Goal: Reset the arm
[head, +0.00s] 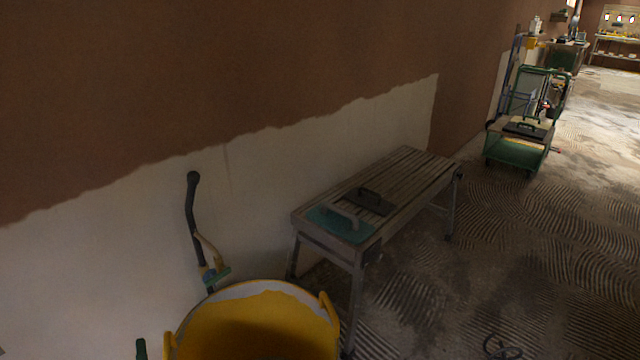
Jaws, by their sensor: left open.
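Only a small dark tip of what seems to be my left gripper (141,349) shows at the bottom edge, left of the yellow bucket. The rest of it and its arm are below the picture. It is open, and I see nothing held at the visible tip. My right gripper and arm are not in view.
A yellow bucket (262,322) stands at the bottom, with a black-handled tool (192,215) behind it by the half-plastered wall. A slatted bench (425,172) holds a teal float (335,226) and a dark float (371,201). A green cart (515,152) stands farther back. Floor at right is mostly clear.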

